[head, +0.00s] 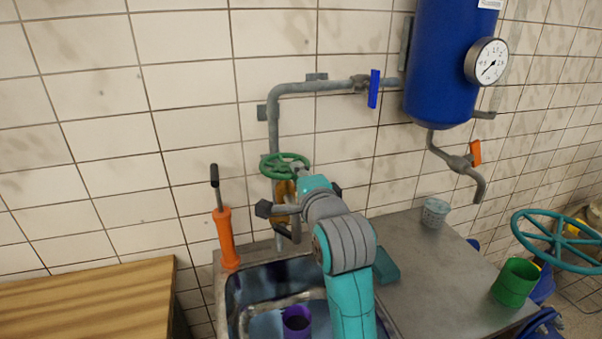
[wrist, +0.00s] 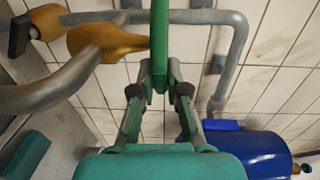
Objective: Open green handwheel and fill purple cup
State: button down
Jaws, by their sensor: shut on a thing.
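The green handwheel (head: 285,166) sits on the yellow valve body at the wall pipe, above the sink. In the wrist view its green rim (wrist: 159,45) runs up the middle between my fingertips. My gripper (wrist: 160,92) is shut on this rim. In the head view my turquoise arm partly hides the valve and the gripper's hold. I cannot tell whether water is flowing or how full the cup is.
An orange hand pump (head: 228,235) stands left of the valve. A blue tank (head: 440,65) with a gauge hangs at upper right. A grey cup (head: 435,213) and a green cup (head: 515,282) stand on the metal counter (head: 430,285). A large teal wheel (head: 560,240) is at right.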

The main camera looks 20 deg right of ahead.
jog(key=shift+a+h, duration=0.1)
jog(key=shift+h, duration=0.2)
jog(key=shift+f, duration=0.1)
jog(key=c, duration=1.2)
grip_release()
jog(key=s, duration=0.7)
jog(key=shift+s+a+r, duration=0.15)
jog(key=shift+s+r, duration=0.15)
